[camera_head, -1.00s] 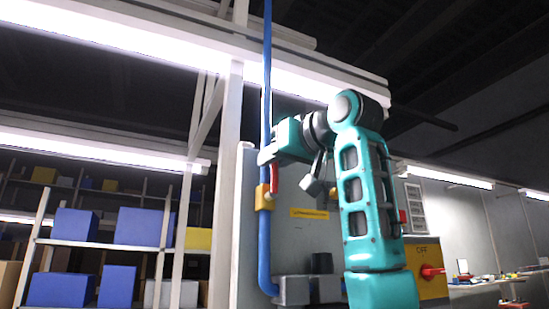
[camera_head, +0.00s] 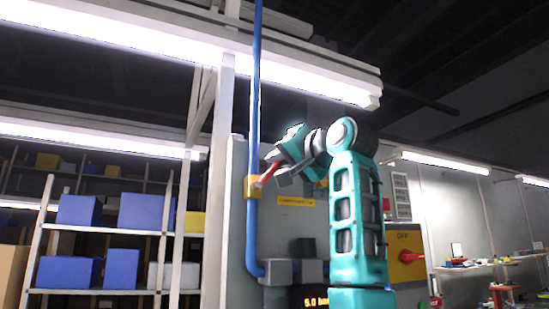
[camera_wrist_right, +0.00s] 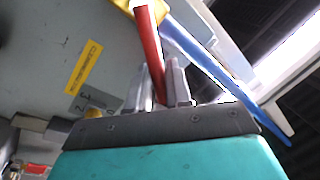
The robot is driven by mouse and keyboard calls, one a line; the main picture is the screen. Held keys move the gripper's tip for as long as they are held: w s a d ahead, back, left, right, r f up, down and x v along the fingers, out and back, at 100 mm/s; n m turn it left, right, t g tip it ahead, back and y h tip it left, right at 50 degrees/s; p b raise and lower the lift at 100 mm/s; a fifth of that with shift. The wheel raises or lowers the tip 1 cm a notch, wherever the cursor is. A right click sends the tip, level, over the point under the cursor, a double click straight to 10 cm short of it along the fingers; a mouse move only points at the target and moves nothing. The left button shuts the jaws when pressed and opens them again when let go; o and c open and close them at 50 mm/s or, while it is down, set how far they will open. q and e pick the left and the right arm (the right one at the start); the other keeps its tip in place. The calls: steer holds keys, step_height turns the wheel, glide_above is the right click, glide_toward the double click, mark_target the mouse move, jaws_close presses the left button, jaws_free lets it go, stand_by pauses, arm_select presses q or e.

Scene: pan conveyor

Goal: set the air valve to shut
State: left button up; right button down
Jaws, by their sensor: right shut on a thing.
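The air valve is a yellow body (camera_head: 251,188) on the upright blue pipe (camera_head: 252,225), with a red lever (camera_head: 267,175). The lever slants up and to the right from the valve body, at an angle to the pipe. My right gripper (camera_head: 277,166) is shut on the lever's outer part. The right wrist view shows the red lever (camera_wrist_right: 149,40) running between the two grey fingers (camera_wrist_right: 160,85), with the yellow valve body (camera_wrist_right: 124,5) at the top edge. The fingers hide the lever's far end. My left gripper is not in view.
A grey panel with a yellow label (camera_head: 296,201) stands behind the pipe. A yellow switch box (camera_head: 405,240) with a red knob is at right. Grey fittings (camera_head: 276,270) sit at the pipe's foot. Shelves with blue boxes (camera_head: 147,220) are at left.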

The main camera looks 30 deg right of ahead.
arm_select(q)
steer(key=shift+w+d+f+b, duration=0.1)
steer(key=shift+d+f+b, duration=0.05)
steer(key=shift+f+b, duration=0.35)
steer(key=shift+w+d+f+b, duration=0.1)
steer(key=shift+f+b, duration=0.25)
steer(key=shift+b, duration=0.15)
arm_select(e)
steer(key=shift+d+f+m+t+h, duration=0.15)
steer(key=shift+d+f+m+h, duration=0.5)
steer(key=shift+m, duration=1.3)
steer(key=shift+d+f+m+t+h, duration=0.1)
steer(key=shift+d+f+m+h, duration=0.1)
steer(key=shift+f+m, duration=1.35)
steer(key=shift+d+f+m+t+h, duration=0.15)
steer(key=shift+d+f+m+h, duration=0.25)
steer(key=shift+m, duration=2)
steer(key=shift+f, duration=0.1)
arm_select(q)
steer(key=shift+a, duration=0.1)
arm_select(e)
steer(key=c, duration=1.2)
jaws_free()
steer(key=shift+s, duration=0.1)
steer(key=shift+s, duration=0.1)
